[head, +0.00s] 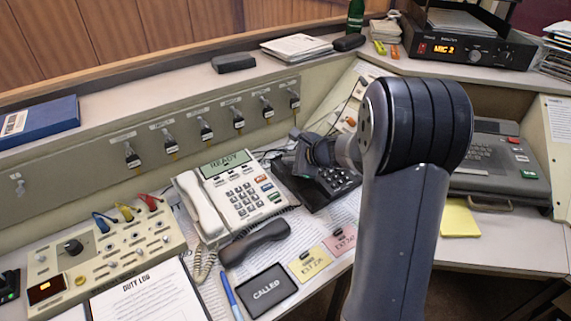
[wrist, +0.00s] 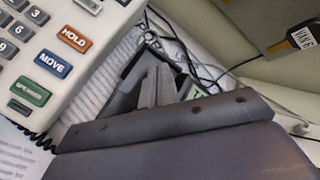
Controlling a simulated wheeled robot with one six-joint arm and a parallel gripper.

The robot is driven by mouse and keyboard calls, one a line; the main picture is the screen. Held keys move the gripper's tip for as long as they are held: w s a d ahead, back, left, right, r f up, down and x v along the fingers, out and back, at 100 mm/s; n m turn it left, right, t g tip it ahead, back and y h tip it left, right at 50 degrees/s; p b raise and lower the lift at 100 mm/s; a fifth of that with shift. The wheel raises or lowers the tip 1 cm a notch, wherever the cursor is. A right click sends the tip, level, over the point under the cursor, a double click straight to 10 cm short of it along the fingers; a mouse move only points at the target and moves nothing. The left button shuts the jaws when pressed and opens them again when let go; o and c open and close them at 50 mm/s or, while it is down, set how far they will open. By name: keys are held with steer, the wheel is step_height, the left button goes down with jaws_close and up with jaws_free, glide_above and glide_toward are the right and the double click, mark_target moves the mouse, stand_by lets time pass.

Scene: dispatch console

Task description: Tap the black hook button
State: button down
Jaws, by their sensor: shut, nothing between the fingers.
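The black phone (head: 338,188) sits on the desk right of the cream phone, its keypad facing up. Its dark handset (head: 255,241) lies off it on the papers in front. My gripper (head: 303,150) is above the back left of the black phone and covers that part. The hook button cannot be made out in either view; my gripper hides the area where the cradle would be. In the wrist view my gripper (wrist: 157,88) is shut and empty, with a bit of dark phone body and a green label (wrist: 200,92) behind it. I cannot tell whether it touches the phone.
The cream phone (head: 238,192) with its white handset stands close at left; its HOLD and MOVE keys show in the wrist view (wrist: 64,50). A CALLED tablet (head: 267,290), sticky notes (head: 310,263) and a patch panel (head: 105,245) lie nearby. Cables run behind.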

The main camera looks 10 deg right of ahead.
steer(key=shift+f+b, duration=0.45)
steer(key=shift+b, duration=0.1)
stand_by(0.4)
steer(key=shift+f, duration=0.4)
stand_by(0.5)
steer(key=shift+r, duration=0.1)
steer(key=shift+r+p, duration=0.4)
steer(key=shift+r, duration=0.6)
steer(key=shift+r+p, duration=0.3)
steer(key=r+p, duration=0.2)
steer(key=r, duration=0.1)
steer(key=r+p, duration=0.1)
steer(key=shift+s+d+r, duration=0.2)
steer(key=shift+s, duration=0.15)
steer(key=shift+f, duration=0.1)
